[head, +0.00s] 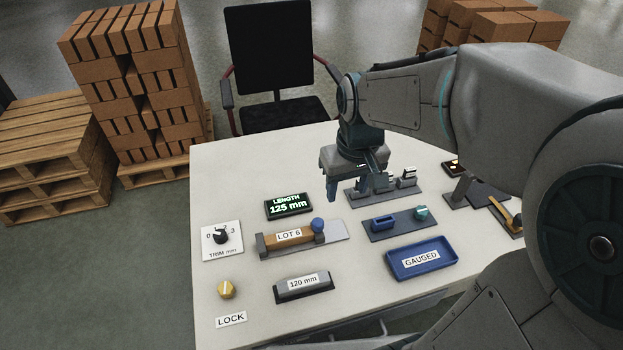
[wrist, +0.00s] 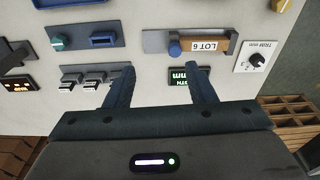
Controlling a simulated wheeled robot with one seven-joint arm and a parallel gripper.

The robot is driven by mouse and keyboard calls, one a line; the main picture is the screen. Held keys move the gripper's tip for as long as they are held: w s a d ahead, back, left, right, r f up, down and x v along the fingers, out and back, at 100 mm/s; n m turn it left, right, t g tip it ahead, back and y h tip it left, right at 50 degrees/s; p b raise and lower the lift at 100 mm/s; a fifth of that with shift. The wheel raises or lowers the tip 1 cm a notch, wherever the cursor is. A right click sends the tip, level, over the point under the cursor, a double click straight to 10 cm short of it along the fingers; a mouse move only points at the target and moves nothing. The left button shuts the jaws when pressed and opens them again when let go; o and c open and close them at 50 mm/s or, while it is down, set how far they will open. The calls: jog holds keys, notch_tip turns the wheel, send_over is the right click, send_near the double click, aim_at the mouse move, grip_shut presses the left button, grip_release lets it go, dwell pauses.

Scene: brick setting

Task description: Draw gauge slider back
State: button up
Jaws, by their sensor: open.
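The length gauge (head: 335,232) lies on the white table with a brown brick labelled LOT 6 (head: 270,242) on it. A blue round knob (head: 318,225) stands at the brick's right end; it also shows in the wrist view (wrist: 174,49). A display (head: 289,206) behind the gauge reads LENGTH 125 mm. My gripper (head: 354,193) is open and empty, above the table behind and to the right of the knob. In the wrist view my fingers (wrist: 159,71) point toward the gauge, apart from the knob.
A trim dial (head: 221,236), a yellow lock knob (head: 226,289) and a 120 mm block (head: 303,287) lie left and front. A blue GAUGED tray (head: 392,270) and a panel with a teal knob (head: 421,213) are on the right. Small switches (head: 407,179) stand behind.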

jog(key=n+g, duration=0.1)
jog(key=n, duration=0.1)
send_near(318, 222)
notch_tip(318, 222, down, 9)
jog(key=shift+w+a+b, duration=0.15)
jog(key=shift+b, duration=0.65)
grip_shut()
